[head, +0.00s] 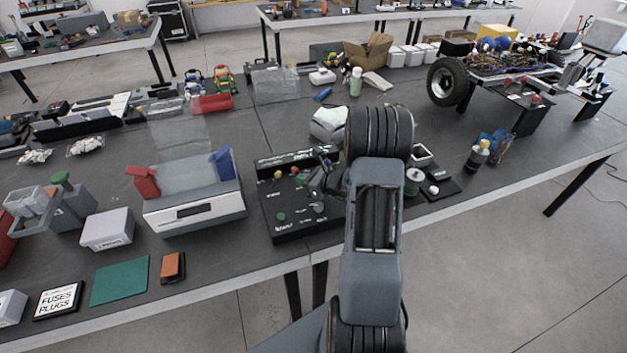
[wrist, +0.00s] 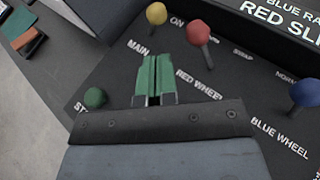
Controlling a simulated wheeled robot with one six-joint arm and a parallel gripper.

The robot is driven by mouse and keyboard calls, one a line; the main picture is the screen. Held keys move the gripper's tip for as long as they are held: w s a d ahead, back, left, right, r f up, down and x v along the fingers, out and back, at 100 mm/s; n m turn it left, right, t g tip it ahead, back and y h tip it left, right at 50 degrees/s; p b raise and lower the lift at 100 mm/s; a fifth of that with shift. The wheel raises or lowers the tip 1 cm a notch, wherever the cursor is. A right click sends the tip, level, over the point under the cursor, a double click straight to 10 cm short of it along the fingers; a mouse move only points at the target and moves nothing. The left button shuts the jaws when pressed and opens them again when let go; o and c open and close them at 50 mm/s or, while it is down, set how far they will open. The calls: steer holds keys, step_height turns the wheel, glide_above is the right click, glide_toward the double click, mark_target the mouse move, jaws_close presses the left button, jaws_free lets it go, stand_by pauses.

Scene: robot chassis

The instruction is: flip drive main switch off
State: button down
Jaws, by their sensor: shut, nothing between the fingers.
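The black control panel (head: 290,230) lies on the bench under my gripper (head: 318,183). In the wrist view, a yellow-knobbed lever (wrist: 156,13) stands beyond the MAIN label (wrist: 138,47), with the word ON beside it. My gripper's green fingers (wrist: 157,62) are shut and empty. They appear between the MAIN and RED WHEEL labels, below the yellow knob in the picture and apart from it. A red-knobbed lever (wrist: 200,32) stands to the right of the yellow one. The panel under the fingers is hidden.
A blue-knobbed lever (wrist: 303,92) and a green knob (wrist: 95,98) are also on the panel. A bottle (head: 478,155) stands to the right. A green mat (head: 119,280) lies front left.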

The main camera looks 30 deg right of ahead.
mark_target(276, 179)
steer(key=shift+w+r+p+x, duration=0.1)
steer(key=shift+r+p+x, duration=0.1)
steer(key=shift+x, duration=0.75)
steer(key=shift+w+r+p+x, duration=0.1)
steer(key=shift+r+p+x, duration=0.1)
steer(key=shift+x, duration=0.75)
steer(key=shift+r+p+x, duration=0.2)
steer(key=shift+x, duration=0.8)
